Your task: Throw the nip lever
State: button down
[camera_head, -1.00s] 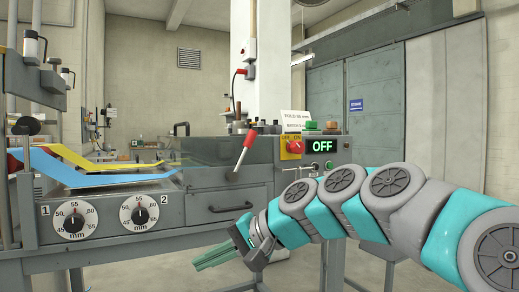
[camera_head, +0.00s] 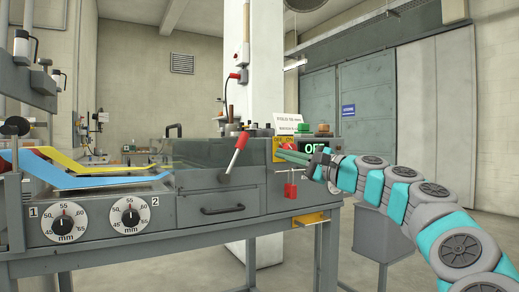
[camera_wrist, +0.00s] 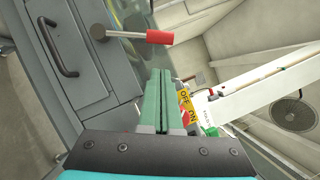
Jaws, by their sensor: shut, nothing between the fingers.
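The lever (camera_head: 235,155) with a red handle sticks up and to the right from the grey machine's front, above the drawer. It also shows in the wrist view (camera_wrist: 142,36), its red grip pointing right, beyond my fingertips. I cannot read a label on it, so I cannot confirm that it is the nip lever. My gripper (camera_head: 282,155) is shut and empty, its green fingers pointing left, to the right of the lever and apart from it. In the wrist view my gripper (camera_wrist: 161,75) has its two fingers side by side. It partly covers the yellow OFF/ON switch plate.
The OFF display (camera_head: 314,147) is partly hidden by my arm. A red padlock-like piece (camera_head: 291,190) hangs below my gripper. Two numbered dials (camera_head: 128,217) sit at the machine's left front, and a drawer handle (camera_head: 222,209) juts out below the lever. Open air lies before the machine.

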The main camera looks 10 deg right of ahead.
aim_at(235, 155)
jog(key=p+x, duration=0.1)
jog(key=x, duration=0.9)
jog(key=shift+s+r, duration=0.1)
dwell(0.3)
jog(key=shift+s+a+r, duration=0.1)
jog(key=shift+a, duration=0.05)
jog(key=shift+a+n, duration=0.15)
jog(key=shift+n, duration=0.25)
jog(key=shift+r, duration=0.1)
